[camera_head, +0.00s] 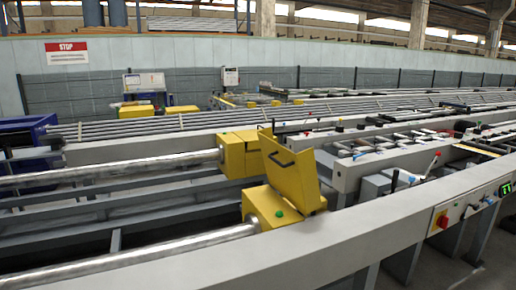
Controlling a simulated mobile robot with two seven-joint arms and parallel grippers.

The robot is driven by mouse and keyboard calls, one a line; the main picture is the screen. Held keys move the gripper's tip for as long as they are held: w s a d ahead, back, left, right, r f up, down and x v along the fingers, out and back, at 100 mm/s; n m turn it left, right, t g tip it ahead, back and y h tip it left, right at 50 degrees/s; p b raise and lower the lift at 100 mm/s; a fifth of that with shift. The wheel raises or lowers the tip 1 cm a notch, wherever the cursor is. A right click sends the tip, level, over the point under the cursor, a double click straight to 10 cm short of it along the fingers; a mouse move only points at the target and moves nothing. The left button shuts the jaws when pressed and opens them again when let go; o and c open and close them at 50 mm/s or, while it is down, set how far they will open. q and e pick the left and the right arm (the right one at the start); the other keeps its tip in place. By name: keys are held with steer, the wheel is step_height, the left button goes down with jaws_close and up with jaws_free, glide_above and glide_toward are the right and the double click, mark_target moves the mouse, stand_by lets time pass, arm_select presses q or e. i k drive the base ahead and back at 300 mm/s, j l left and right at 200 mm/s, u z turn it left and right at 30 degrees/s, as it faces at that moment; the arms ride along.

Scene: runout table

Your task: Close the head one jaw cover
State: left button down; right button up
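A yellow jaw cover (291,168) with a black handle stands raised on the nearer yellow head (283,208), in the middle of the head view. The head has a green button on its front, and a bright metal bar (170,250) runs into it from the left. A second yellow head (240,153) stands just behind; its top looks shut, partly hidden by the raised cover. No label shows which head is head one. Neither of my grippers is in view.
A long grey beam (330,248) crosses the foreground, with a control panel (478,207) with a red knob at its right. Another bar (110,168) enters the rear head. Small levers (418,172) stick up right of the cover. Open space lies above the cover.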

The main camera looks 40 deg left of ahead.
mark_target(295, 176)
steer(key=i+u, duration=0.45)
steer(key=i, duration=0.55)
